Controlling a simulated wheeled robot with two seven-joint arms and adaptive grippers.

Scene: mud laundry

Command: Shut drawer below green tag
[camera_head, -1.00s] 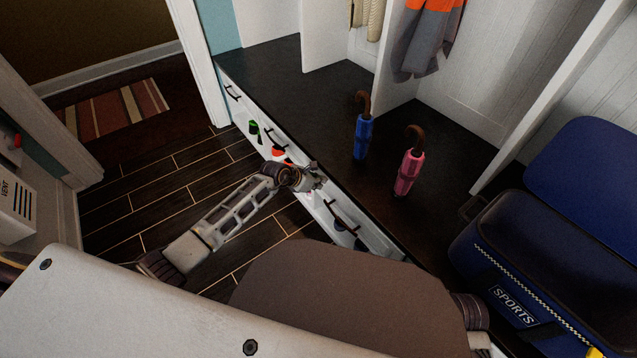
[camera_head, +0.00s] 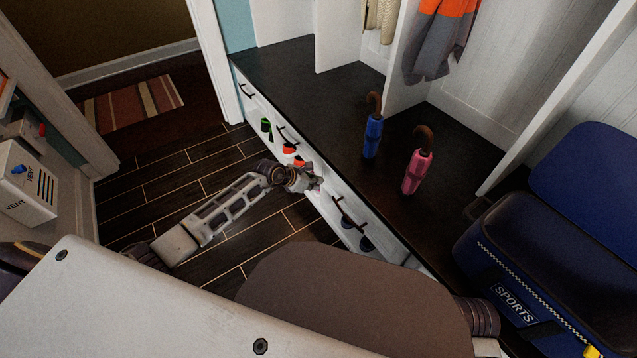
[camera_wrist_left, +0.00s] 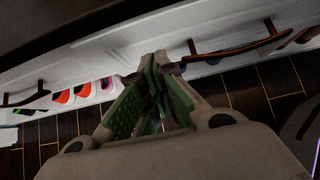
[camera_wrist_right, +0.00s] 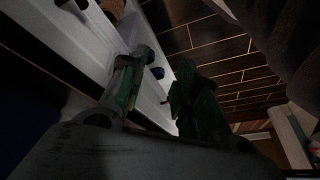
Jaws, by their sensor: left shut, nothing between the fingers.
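I cannot tell from here how far any drawer stands out. My left gripper (camera_head: 315,183) is shut and empty, close to the drawer fronts and well right of the green tag. In the left wrist view its fingertips (camera_wrist_left: 156,62) meet beside a handle (camera_wrist_left: 235,48). My right gripper (camera_wrist_right: 155,75) is open and empty, in shadow near the white front.
A blue umbrella (camera_head: 373,135) and a pink umbrella (camera_head: 417,172) stand on the bench top (camera_head: 330,110). A blue sports bag (camera_head: 530,260) is at the right. A white vent box (camera_head: 25,185) is at the left. The wood floor (camera_head: 150,195) is clear.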

